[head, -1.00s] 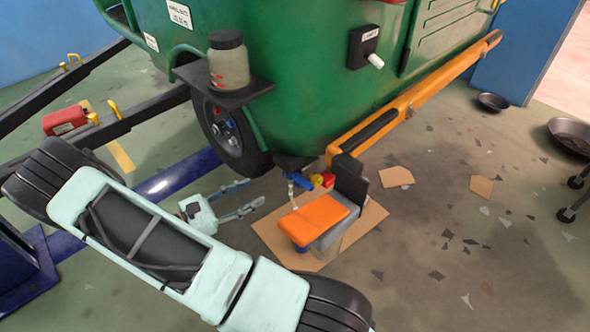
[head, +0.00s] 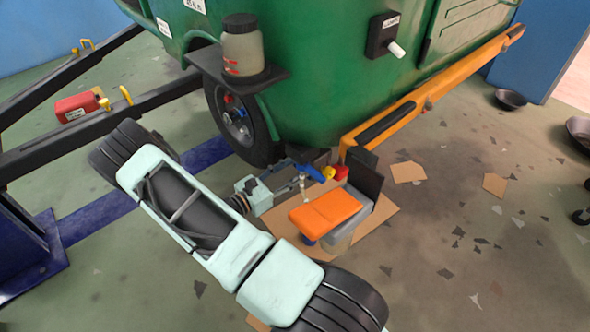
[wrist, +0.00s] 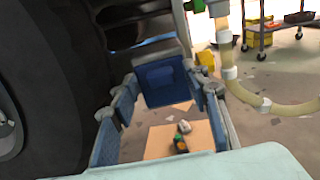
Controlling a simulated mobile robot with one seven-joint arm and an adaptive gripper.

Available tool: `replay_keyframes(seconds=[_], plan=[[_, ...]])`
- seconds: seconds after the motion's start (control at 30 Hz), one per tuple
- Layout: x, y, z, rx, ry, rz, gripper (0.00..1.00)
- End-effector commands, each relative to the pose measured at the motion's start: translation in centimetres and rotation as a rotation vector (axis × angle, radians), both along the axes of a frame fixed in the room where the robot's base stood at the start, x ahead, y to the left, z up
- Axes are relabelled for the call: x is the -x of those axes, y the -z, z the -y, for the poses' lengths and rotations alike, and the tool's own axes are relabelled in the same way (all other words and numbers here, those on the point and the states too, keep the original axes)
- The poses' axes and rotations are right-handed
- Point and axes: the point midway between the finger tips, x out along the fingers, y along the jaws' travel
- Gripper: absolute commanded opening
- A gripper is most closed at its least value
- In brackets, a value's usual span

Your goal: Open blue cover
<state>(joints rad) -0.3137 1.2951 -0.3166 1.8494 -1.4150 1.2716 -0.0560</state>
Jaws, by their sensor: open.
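The blue cover (head: 309,173) is a small blue piece below the green vehicle body, beside a yellow part and a red part. In the wrist view the blue cover (wrist: 166,80) shows as a blue plate in the middle, between my fingers in the picture. My gripper (head: 290,182) is pale with blue-grey finger pads, open, its fingers reaching to the cover. One finger shows left and one right of the cover in the wrist view. I cannot tell whether they touch it.
The vehicle's black tyre (wrist: 40,80) stands close on the left in the wrist view. A pale hose (wrist: 270,108) curves at the right. An orange-topped box (head: 326,211) sits on cardboard (head: 372,226). A jar (head: 243,48) stands on a shelf above.

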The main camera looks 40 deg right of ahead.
Motion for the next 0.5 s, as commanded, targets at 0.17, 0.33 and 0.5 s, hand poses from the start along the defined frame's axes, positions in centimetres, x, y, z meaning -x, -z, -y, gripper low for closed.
replay_keyframes(seconds=[0.17, 0.33, 0.5], plan=[[-0.02, -0.01, 0.73, 0.0, 0.001, 0.0, 0.43], [-0.03, -0.04, 0.74, 0.0, 0.001, 0.0, 0.43], [-0.04, -0.04, 0.72, 0.0, 0.001, 0.0, 0.28]])
